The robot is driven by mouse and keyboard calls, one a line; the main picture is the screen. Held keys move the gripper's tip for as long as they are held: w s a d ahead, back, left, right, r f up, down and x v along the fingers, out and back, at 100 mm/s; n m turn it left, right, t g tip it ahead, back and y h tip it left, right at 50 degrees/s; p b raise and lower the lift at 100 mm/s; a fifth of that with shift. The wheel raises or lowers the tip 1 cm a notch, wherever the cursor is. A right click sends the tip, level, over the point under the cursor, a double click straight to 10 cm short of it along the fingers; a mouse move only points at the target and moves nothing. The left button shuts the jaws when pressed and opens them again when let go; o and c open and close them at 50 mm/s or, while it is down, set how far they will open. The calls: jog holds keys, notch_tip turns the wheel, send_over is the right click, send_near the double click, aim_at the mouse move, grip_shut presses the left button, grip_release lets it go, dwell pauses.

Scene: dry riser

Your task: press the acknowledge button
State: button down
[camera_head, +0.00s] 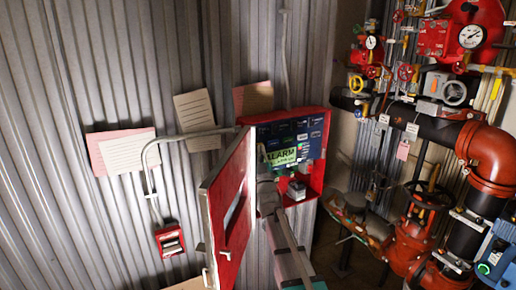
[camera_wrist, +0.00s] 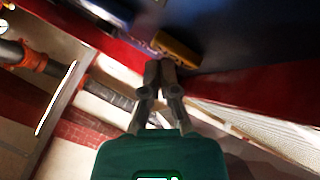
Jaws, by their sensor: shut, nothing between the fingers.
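The red alarm cabinet (camera_head: 318,172) is on the corrugated wall in the head view, its door (camera_head: 230,205) swung open to the left. Inside is a dark blue panel (camera_head: 301,130) with several small buttons and a lit yellow-green display (camera_head: 282,157) reading "ALARM". Labels are too small to read, so I cannot tell which button is acknowledge. My arm reaches up to the cabinet's lower left. In the wrist view my gripper (camera_wrist: 160,66) is shut and empty, its tips by a yellow-orange bar-shaped part (camera_wrist: 177,49) on the dark panel. I cannot tell whether they touch.
Red valves and pipes (camera_head: 490,155) with gauges crowd the right side. A small red call box (camera_head: 170,240) and paper notices (camera_head: 122,152) are on the wall at left. The open door stands close to the left of my arm.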

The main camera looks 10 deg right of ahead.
jog(key=shift+w+a, duration=0.2)
jog(key=shift+w, duration=0.25)
dwell(0.7)
jog(key=shift+s, duration=0.15)
jog(key=shift+s+d, duration=0.3)
jog(key=shift+s, duration=0.45)
dwell(0.4)
jog(key=s, duration=0.1)
jog(key=s+d, duration=0.1)
jog(key=s, duration=0.2)
jog(key=shift+s+d, duration=0.25)
jog(key=shift+s, duration=0.1)
jog(key=shift+f, duration=0.1)
dwell(0.7)
